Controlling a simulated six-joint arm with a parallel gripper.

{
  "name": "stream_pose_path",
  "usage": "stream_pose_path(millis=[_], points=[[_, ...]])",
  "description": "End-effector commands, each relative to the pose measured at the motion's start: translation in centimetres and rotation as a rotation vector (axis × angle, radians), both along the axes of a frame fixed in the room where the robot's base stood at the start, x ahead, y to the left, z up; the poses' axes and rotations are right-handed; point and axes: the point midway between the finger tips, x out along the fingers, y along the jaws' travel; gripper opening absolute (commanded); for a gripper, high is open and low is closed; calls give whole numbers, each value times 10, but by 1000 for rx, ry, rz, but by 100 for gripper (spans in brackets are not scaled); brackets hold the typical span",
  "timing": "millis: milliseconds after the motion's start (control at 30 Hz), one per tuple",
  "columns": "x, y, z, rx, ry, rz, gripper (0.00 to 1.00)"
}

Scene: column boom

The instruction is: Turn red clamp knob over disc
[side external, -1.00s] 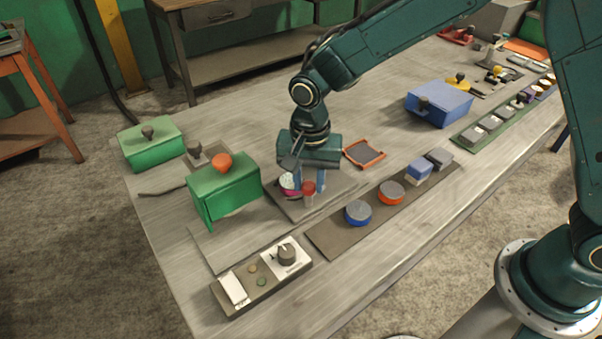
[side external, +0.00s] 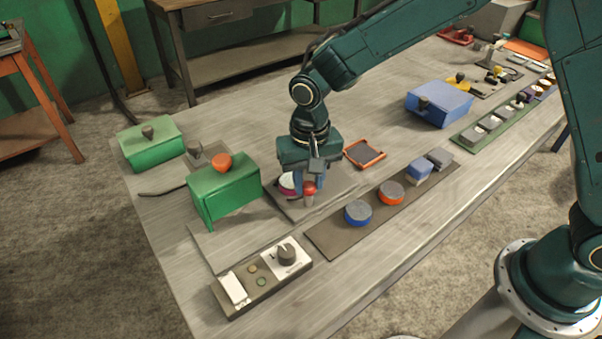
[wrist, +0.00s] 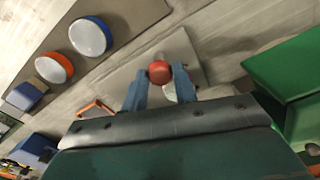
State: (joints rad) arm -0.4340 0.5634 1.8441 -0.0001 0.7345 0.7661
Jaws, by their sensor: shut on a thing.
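The red clamp knob (side external: 309,189) stands upright on a grey plate (side external: 336,194). My gripper (side external: 310,184) points down over it, with its two blue fingers shut on the knob's sides. In the wrist view, the round red top of the knob (wrist: 159,72) shows between the fingertips. A white-topped disc with a magenta side (side external: 287,182) sits on the plate just left of the knob, partly hidden by my gripper. Only a pale part of it (wrist: 170,93) shows in the wrist view, behind a finger. I cannot tell how the clamp sits over the disc.
A green box (side external: 224,188) with an orange knob stands close on the left. An orange-rimmed tray (side external: 365,154) lies to the right. A dark strip (side external: 335,236) in front holds blue and orange round pieces and small blocks. A switch panel (side external: 262,279) lies front left.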

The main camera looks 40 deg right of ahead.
Motion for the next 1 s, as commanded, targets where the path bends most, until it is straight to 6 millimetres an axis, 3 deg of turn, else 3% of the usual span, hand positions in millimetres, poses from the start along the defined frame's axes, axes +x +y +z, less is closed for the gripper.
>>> stream_pose_path(millis=[1000], points=[[0, 0, 1, 1, -2, 942, 5]])
